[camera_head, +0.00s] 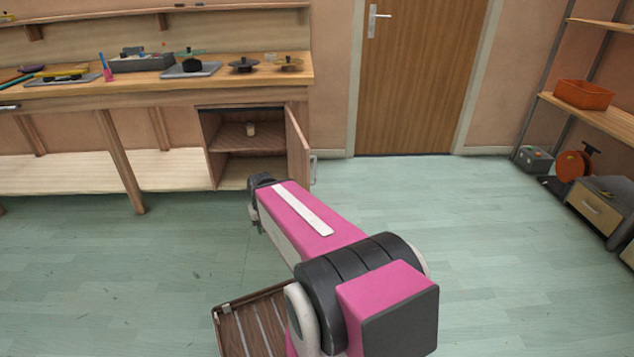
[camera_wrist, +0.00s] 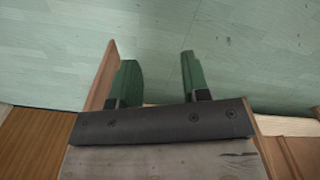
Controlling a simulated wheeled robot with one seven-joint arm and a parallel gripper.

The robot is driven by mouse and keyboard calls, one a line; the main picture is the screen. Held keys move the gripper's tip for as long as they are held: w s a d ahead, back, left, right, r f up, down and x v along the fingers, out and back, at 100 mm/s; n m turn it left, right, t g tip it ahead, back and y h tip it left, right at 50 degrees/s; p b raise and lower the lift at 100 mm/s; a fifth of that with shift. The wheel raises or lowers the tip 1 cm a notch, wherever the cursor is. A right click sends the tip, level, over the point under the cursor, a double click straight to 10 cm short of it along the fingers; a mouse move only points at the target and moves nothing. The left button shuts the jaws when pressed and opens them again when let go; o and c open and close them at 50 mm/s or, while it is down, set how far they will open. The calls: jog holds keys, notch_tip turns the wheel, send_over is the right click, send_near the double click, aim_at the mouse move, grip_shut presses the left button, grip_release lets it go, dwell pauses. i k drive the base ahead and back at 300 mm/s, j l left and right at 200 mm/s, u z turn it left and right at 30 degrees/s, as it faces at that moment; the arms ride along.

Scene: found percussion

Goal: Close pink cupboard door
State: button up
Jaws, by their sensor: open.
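The pinkish wooden cupboard door (camera_head: 298,147) stands wide open, swung out from the right side of the cupboard under the workbench. A pale handle (camera_head: 313,170) is on its outer face. The cupboard's inside (camera_head: 228,170) shows a shelf with a small pale cup (camera_head: 250,129). My gripper (camera_wrist: 158,80) is open, with two green fingers apart and nothing between them. In the wrist view, a wooden panel edge (camera_wrist: 101,82), which looks like the door, is close beside the left finger; I cannot tell whether they touch. In the head view my arm mostly hides the gripper.
The workbench (camera_head: 215,78) holds trays and small items. A brown room door (camera_head: 410,75) is closed at the back. A shelf with an orange bin (camera_head: 583,95) and a small drawer unit (camera_head: 600,205) stand at right. The green floor (camera_head: 430,200) is clear in the middle.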

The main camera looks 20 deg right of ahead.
aim_at(299, 156)
jog(key=k+l, duration=0.1)
jog(key=l, duration=0.3)
jog(key=k+l+u, duration=0.1)
jog(key=l, duration=0.3)
jog(key=k+l, duration=0.1)
jog(key=l, duration=0.3)
jog(key=k+l+u, duration=0.1)
jog(key=l, duration=0.3)
jog(key=k+l, duration=0.1)
jog(key=l, duration=0.3)
jog(key=i+l+u, duration=0.15)
jog(key=l, duration=0.2)
jog(key=i+l+u, duration=0.2)
jog(key=l, duration=0.2)
jog(key=i+l+u, duration=0.15)
jog(key=l, duration=0.25)
jog(key=l+z, duration=0.2)
